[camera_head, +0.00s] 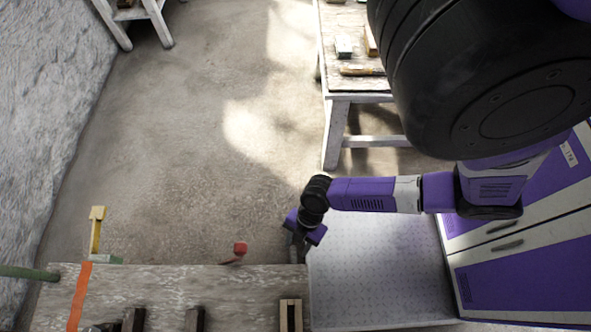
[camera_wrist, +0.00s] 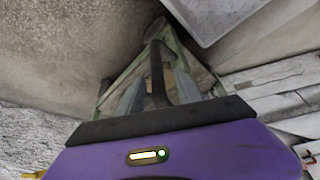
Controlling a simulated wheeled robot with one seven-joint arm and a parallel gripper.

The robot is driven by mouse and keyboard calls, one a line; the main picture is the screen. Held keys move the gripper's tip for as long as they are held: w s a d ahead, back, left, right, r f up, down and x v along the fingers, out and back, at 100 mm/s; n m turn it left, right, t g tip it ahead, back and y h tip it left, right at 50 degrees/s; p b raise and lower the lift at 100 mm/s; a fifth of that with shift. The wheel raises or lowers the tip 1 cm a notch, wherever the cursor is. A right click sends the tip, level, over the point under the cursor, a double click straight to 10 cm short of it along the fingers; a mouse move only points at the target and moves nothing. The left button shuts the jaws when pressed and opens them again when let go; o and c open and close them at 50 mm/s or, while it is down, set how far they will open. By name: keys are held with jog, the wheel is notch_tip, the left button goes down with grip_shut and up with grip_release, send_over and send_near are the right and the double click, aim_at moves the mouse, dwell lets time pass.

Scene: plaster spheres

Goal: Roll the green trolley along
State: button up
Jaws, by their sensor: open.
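The green trolley shows in the wrist view as a worn green frame (camera_wrist: 118,80) below my gripper, narrowing toward the top of the picture. A dark bar (camera_wrist: 157,72) runs upright in the picture between my two fingers. My gripper (camera_wrist: 158,92) is open, with one finger on each side of this bar; I cannot tell whether they touch it. In the head view, my gripper (camera_head: 299,250) points down at the right end of a worn wooden top (camera_head: 160,285). The trolley's frame is hidden or unclear in that view.
A green bar (camera_head: 28,272) sticks out at the wooden top's left end. A yellow upright piece (camera_head: 97,232) and a red piece (camera_head: 240,249) stand at its far edge. A white table (camera_head: 345,98) stands at the back. The floor (camera_head: 180,170) between is clear.

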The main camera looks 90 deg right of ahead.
jog(key=shift+v, duration=2.15)
